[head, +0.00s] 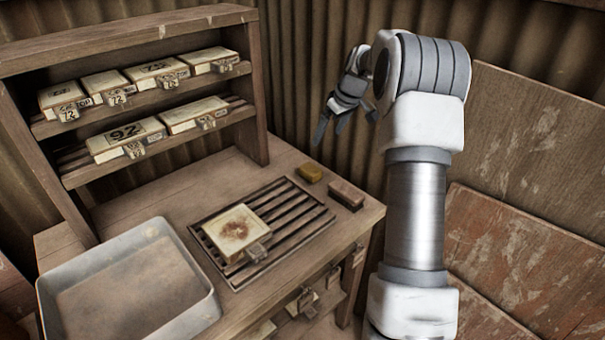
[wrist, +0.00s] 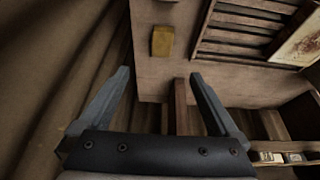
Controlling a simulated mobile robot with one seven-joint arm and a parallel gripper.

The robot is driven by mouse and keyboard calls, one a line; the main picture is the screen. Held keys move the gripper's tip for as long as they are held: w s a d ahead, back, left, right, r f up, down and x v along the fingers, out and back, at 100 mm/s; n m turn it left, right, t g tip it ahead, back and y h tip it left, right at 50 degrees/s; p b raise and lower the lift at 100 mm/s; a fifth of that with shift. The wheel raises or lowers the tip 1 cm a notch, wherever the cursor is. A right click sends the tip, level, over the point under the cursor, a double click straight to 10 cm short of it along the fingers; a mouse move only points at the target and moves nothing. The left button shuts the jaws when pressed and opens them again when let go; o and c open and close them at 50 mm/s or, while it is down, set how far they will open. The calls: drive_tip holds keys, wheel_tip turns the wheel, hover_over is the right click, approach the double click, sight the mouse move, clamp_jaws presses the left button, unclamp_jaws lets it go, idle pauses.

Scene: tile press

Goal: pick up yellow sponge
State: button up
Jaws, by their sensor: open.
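The yellow sponge (head: 310,172) lies on the wooden table (head: 170,192) near its back right corner, by the corrugated wall. A dark brown block (head: 346,194) lies just to its right, apart from it. In the wrist view the sponge (wrist: 162,41) is above and beyond the fingertips, and the brown block (wrist: 181,104) shows between the fingers. My gripper (head: 331,122) is raised above the table's back right side, above the sponge. It also shows in the wrist view (wrist: 160,73), with its two fingers apart and nothing held.
A slatted rack (head: 310,221) holds a stained tile box (head: 237,230) left of the sponge. A grey tray (head: 195,325) stands at the front left. A shelf (head: 150,99) with several numbered boxes stands at the back left. The corrugated wall (head: 300,75) is close behind.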

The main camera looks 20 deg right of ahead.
drive_tip(key=b, duration=0.1)
hover_over(312, 169)
drive_tip(key=s, duration=0.2)
drive_tip(key=f, duration=1.1)
drive_tip(key=shift+w+d+f, duration=0.15)
drive_tip(key=shift+w+d, duration=0.1)
drive_tip(key=shift+d, duration=0.1)
drive_tip(key=x, duration=0.5)
drive_tip(key=shift+s+a+f+b, duration=0.1)
drive_tip(key=shift+s+f+b, duration=0.1)
drive_tip(key=shift+s+b, duration=0.15)
drive_tip(key=c, duration=1.4)
drive_tip(key=shift+r, duration=0.1)
drive_tip(key=shift+c, duration=0.2)
drive_tip(key=shift+r, duration=0.5)
drive_tip(key=r, duration=0.3)
drive_tip(key=shift+s+d+r+p, duration=0.2)
drive_tip(key=shift+d+r+p, duration=0.1)
drive_tip(key=shift+r, duration=0.05)
drive_tip(key=s+d+r, duration=0.6)
drive_tip(key=s+d, duration=0.1)
drive_tip(key=s, duration=0.1)
drive_tip(key=shift+s+d+r, duration=0.1)
drive_tip(key=shift+d, duration=0.05)
